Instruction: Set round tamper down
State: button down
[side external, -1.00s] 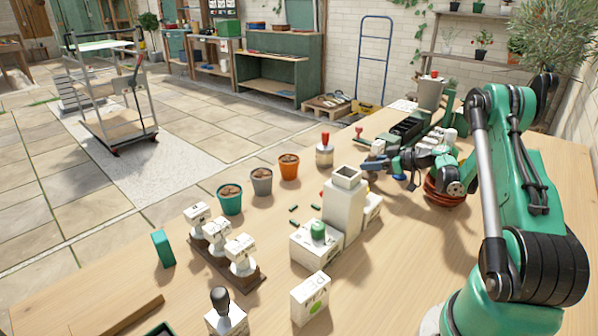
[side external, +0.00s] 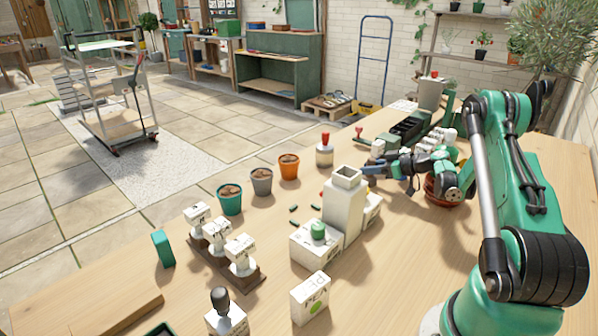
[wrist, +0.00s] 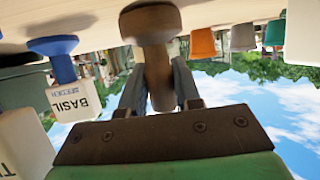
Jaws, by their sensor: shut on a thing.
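My gripper (wrist: 150,88) is shut on the round tamper (wrist: 152,25), a brown wooden piece with a wide round head and a narrower handle between the fingers. The wrist view looks upside down, with the tabletop along its top edge. The tamper head lies close to that surface; I cannot tell whether it touches. In the side view my gripper (side external: 376,172) is low over the bench, right of the white square tower (side external: 344,208). The tamper cannot be made out there.
A white BASIL block (wrist: 72,100) with a blue knob is beside the tamper in the wrist view. Three pots, teal (side external: 229,203), grey (side external: 261,184) and orange (side external: 289,169), stand left of the tower. A red-knobbed jar (side external: 325,153) stands behind.

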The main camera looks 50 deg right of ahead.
aim_at(373, 159)
jog(key=shift+f, duration=0.1)
jog(key=c, duration=0.5)
grip_release()
jog(key=shift+c, duration=0.2)
notch_tip(373, 159, up, 20)
